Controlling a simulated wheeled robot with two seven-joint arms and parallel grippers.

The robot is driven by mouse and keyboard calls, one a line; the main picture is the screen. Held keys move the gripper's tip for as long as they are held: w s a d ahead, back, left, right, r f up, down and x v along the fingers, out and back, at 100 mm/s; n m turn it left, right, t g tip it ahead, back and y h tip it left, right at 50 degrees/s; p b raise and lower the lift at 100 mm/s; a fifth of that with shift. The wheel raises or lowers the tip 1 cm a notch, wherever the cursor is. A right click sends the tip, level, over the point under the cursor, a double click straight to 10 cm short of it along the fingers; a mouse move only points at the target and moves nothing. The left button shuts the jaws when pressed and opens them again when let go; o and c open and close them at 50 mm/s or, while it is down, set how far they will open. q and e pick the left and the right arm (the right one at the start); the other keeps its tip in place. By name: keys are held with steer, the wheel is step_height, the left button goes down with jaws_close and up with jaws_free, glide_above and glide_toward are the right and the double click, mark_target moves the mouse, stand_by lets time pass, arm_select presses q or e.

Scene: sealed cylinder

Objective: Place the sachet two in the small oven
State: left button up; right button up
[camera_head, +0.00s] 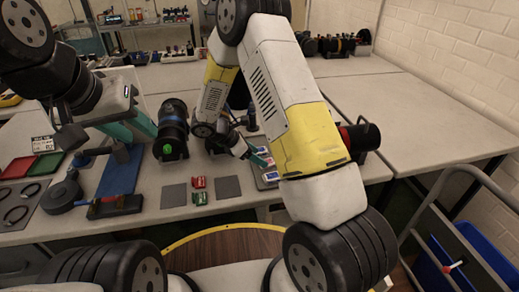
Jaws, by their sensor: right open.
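Small white, red and blue packets (270,176) lie on a grey tray at the middle right of the table. They look like sachets, but I cannot tell which is sachet two. My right gripper (259,158), with teal fingers, is open just above these packets, partly hidden by my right arm. My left gripper (132,131) is open and empty above the blue mat on the left. I cannot pick out the small oven with certainty; my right arm covers much of the table's right side.
A black cylinder (171,131) with a blue ring stands between the grippers. Two red-and-green items (199,190) lie between dark square pads. Red and green trays (33,166) are at the left. A black-and-red cylinder (360,137) shows right of my arm. The right table (430,118) is clear.

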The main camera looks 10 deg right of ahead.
steer(key=x, duration=0.4)
steer(key=shift+s+f, duration=0.1)
steer(key=shift+s, duration=0.05)
jaws_close()
